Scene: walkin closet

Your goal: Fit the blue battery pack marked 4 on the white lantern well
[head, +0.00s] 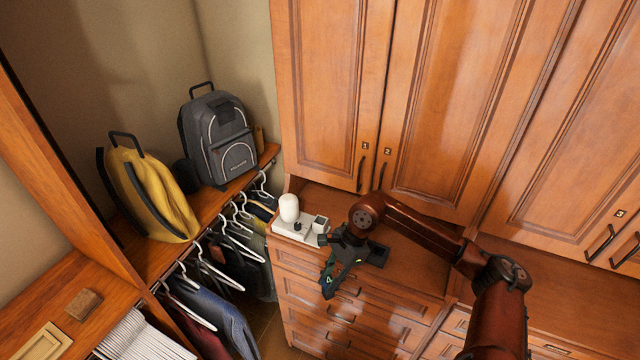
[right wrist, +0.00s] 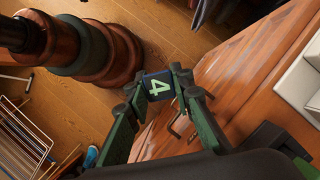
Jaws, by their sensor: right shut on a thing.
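The blue battery pack (right wrist: 158,86) carries a pale green 4 and sits between the fingertips of my right gripper (right wrist: 160,82), which is shut on it. In the head view my right gripper (head: 328,284) points down in front of the dresser's top edge; the pack is too small to make out there. The white lantern base (head: 295,231), with a rounded white lantern body (head: 289,208), stands on the dresser top, left of and behind the gripper. Part of a white block shows at the right edge of the right wrist view (right wrist: 298,84). My left gripper is out of view.
Tall wooden cabinet doors (head: 450,120) rise behind. Hanging clothes (head: 215,290), a yellow bag (head: 150,190) and a grey backpack (head: 222,140) are to the left.

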